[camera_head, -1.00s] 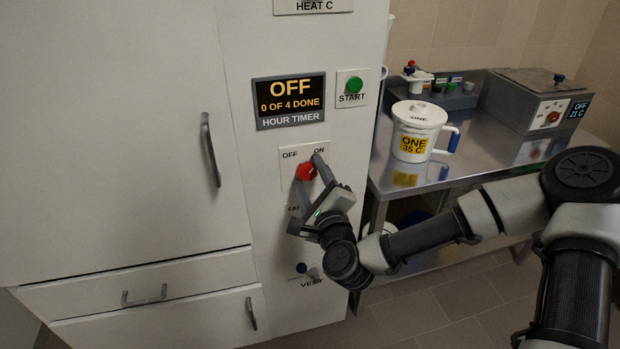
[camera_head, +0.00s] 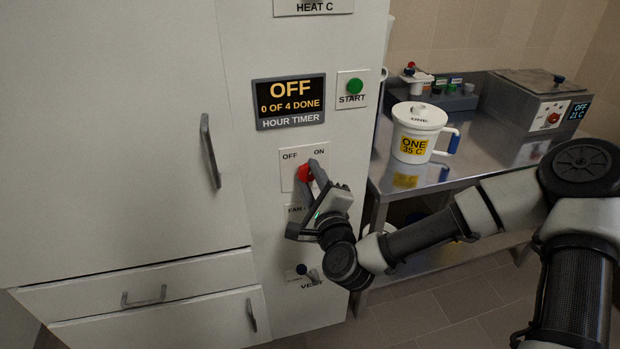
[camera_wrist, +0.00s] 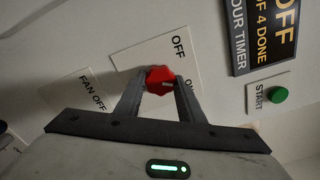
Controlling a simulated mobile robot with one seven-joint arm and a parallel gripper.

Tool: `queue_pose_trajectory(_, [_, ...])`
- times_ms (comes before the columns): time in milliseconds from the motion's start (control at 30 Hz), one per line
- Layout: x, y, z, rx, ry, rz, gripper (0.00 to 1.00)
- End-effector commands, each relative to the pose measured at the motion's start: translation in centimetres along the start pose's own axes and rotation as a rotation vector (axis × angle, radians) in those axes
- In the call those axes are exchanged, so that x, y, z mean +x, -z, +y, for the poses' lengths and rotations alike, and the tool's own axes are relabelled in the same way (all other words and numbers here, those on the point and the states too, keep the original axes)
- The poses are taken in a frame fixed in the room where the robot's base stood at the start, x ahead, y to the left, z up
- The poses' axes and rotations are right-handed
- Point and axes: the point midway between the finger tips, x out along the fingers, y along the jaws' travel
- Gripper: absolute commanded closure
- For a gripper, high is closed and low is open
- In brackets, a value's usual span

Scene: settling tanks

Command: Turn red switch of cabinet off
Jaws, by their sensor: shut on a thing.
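The red switch (camera_head: 304,173) is a red knob on a white plate marked OFF at upper left and ON at upper right, on the front of the white cabinet (camera_head: 240,215). My gripper (camera_head: 309,173) reaches it from the lower right and is shut on it. In the wrist view the red switch (camera_wrist: 160,76) sits between the two fingertips of my gripper (camera_wrist: 160,84), one on each side. The fingers hide part of the knob, and I cannot tell clearly which label it points to.
Above the switch are an hour timer display (camera_head: 290,101) reading OFF and a green START button (camera_head: 354,86). A vent knob (camera_head: 301,269) is below. At right, a metal table (camera_head: 480,150) holds a white lidded jug (camera_head: 415,130) and a grey bath unit (camera_head: 533,100).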

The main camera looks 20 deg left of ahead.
Motion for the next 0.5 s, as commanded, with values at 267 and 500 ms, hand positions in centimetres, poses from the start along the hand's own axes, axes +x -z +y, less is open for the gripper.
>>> queue_pose_trajectory(267, [-0.02, 0.00, 0.06, -0.240, 0.000, -0.001, 0.87])
queue_pose_trajectory(500, [-0.02, 0.02, 0.10, -0.469, 0.001, -0.001, 0.87])
